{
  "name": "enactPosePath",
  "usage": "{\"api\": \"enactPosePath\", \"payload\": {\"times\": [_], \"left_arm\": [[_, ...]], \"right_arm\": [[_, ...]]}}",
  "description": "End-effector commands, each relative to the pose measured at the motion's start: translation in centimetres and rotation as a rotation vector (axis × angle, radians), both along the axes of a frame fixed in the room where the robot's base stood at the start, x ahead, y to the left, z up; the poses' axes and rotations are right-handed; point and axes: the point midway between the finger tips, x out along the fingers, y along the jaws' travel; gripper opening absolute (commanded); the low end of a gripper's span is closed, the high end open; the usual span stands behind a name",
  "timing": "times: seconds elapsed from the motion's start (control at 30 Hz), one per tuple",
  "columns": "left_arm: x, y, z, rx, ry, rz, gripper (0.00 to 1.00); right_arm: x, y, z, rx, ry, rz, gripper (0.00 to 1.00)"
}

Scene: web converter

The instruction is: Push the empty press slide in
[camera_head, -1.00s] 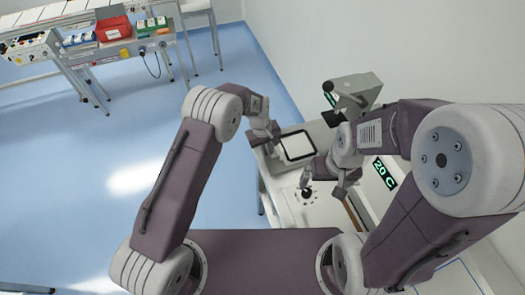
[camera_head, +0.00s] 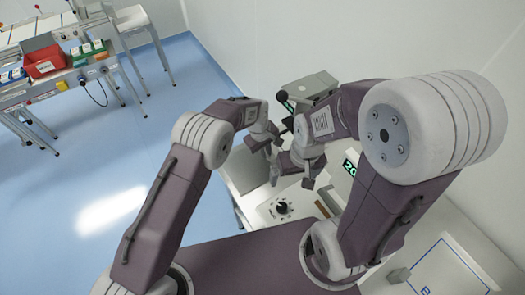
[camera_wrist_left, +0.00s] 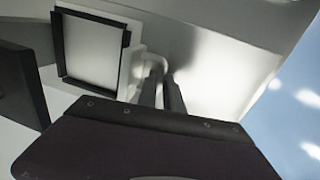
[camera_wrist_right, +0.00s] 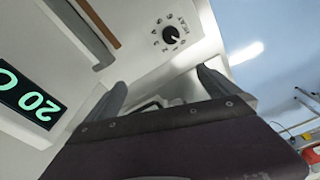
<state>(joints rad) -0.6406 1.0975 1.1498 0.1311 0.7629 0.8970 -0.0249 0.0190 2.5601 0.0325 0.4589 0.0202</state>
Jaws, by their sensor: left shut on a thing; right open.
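The press slide (camera_wrist_left: 92,48) shows in the left wrist view as a pale square plate with a dark raised frame. It looks empty. A light curved handle (camera_wrist_left: 150,64) sits at its edge. My left gripper (camera_head: 263,142) is shut on the handle; its fingers (camera_wrist_left: 165,90) are close together there. In the head view my arms hide the slide. My right gripper (camera_head: 291,178) is open beside the left one, above the machine's top. Its spread fingers (camera_wrist_right: 163,92) show in the right wrist view with nothing clearly held between them.
The press head (camera_head: 314,86) with a black-knobbed lever (camera_head: 283,97) stands behind the grippers against the wall. A HEAT dial (camera_head: 282,208) and a green 20 C display (camera_wrist_right: 29,98) are close to my right gripper. A bench with a red bin (camera_head: 45,62) stands far left.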

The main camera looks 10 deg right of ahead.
Motion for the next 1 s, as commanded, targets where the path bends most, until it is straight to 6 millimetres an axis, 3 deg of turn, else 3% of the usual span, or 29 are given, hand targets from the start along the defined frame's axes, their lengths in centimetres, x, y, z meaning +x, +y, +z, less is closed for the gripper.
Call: {"api": "enactPosePath", "payload": {"times": [0.07, 0.1, 0.17, 0.7, 0.77, 1.0], "left_arm": [[0.2, -0.2, 0.3, -0.008, -0.008, 0.001, 0.00], [0.2, -0.2, 0.3, -0.008, -0.008, 0.001, 0.16], [0.2, -0.2, 0.3, -0.008, -0.008, 0.001, 0.33], [0.1, 0.0, 0.3, -0.003, -0.003, 0.000, 0.33], [0.1, 0.1, 0.9, -0.004, -0.004, 0.001, 0.33], [-0.1, 0.9, 6.1, -0.007, -0.007, 0.001, 0.33]], "right_arm": [[0.0, 0.0, 0.0, 0.000, 0.000, 0.000, 1.00], [0.0, 0.0, 0.0, 0.000, 0.000, 0.000, 1.00], [0.0, 0.0, 0.0, 0.000, 0.000, 0.000, 1.00], [0.0, 0.0, -0.1, 0.000, 0.000, 0.000, 1.00], [0.0, 0.0, -0.4, 0.000, 0.000, 0.000, 1.00], [0.0, 0.0, -1.7, 0.000, 0.000, 0.000, 1.00]]}}
